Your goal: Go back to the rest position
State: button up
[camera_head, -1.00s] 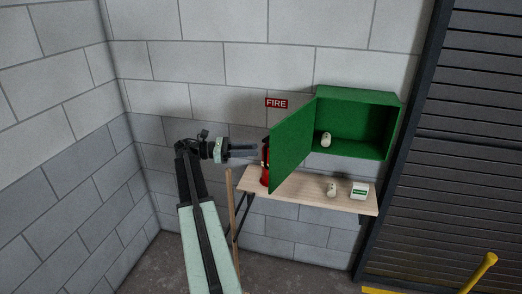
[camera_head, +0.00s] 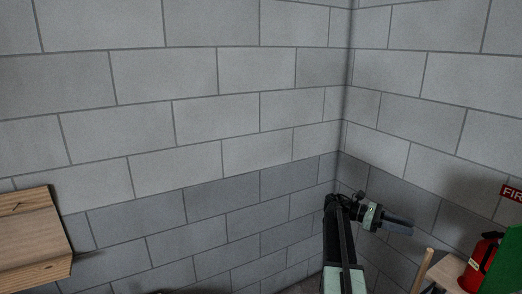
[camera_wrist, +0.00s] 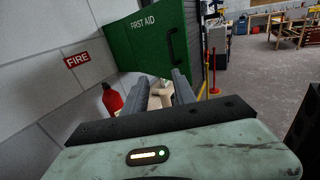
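My gripper (camera_head: 400,227) is at the lower right of the head view, in front of the wall and pointing right. In the wrist view its two fingers (camera_wrist: 160,76) stand apart with nothing held between them. A pale wooden shelf shows beyond the gap. The head view shows my arm's upper links near the room corner, with the lower part cut off by the frame edge.
A wooden board (camera_head: 32,240) is at far left. The block wall between is bare.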

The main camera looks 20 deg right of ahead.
jog(key=w+a+f+n+t+b, duration=0.1)
jog(key=w+a+f+t, duration=0.25)
jog(key=a+f, duration=0.45)
jog(key=w+a+f+n+t+y+b, duration=0.1)
jog(key=w+a+f+t, duration=0.3)
jog(key=a, duration=0.8)
jog(key=w+a+f+n+t+b, duration=0.1)
jog(key=w+a+f+t, duration=0.2)
jog(key=w+a+f, duration=0.5)
jog(key=s+a+f+m+t+y, duration=0.1)
jog(key=a+f+m+y, duration=0.1)
jog(key=a, duration=0.7)
jog(key=s+a+f+m+t+y, duration=0.1)
jog(key=a+f+m+y, duration=0.2)
jog(key=a, duration=0.6)
jog(key=s+a+f+m+t+y+b, duration=0.1)
jog(key=a+f+m+t+y, duration=0.1)
jog(key=a, duration=0.7)
jog(key=f+m+y, duration=0.1)
jog(key=m+y, duration=0.1)
jog(key=m, duration=0.1)
jog(key=shift+a, duration=0.15)
jog(key=shift+s+f, duration=0.1)
